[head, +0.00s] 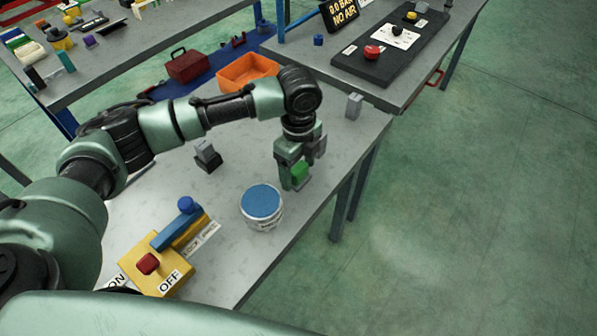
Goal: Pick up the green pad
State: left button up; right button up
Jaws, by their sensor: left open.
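My right gripper is not in view.
A white tub with a blue lid (262,204) stands close in front of my left gripper. A yellow ON/OFF switch box (160,265) with a blue lever is nearer. An orange bin (246,72) is behind.

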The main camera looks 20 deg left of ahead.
aim_at(299, 167)
pick_arm(q)
jog(key=c, duration=0.7)
grip_shut()
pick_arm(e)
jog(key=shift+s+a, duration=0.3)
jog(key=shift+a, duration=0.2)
pick_arm(q)
jog(key=shift+r, duration=0.1)
jog(key=shift+r, duration=0.55)
notch_tip(299, 167, up, 19)
jog(key=b, duration=0.1)
jog(key=shift+b, duration=0.3)
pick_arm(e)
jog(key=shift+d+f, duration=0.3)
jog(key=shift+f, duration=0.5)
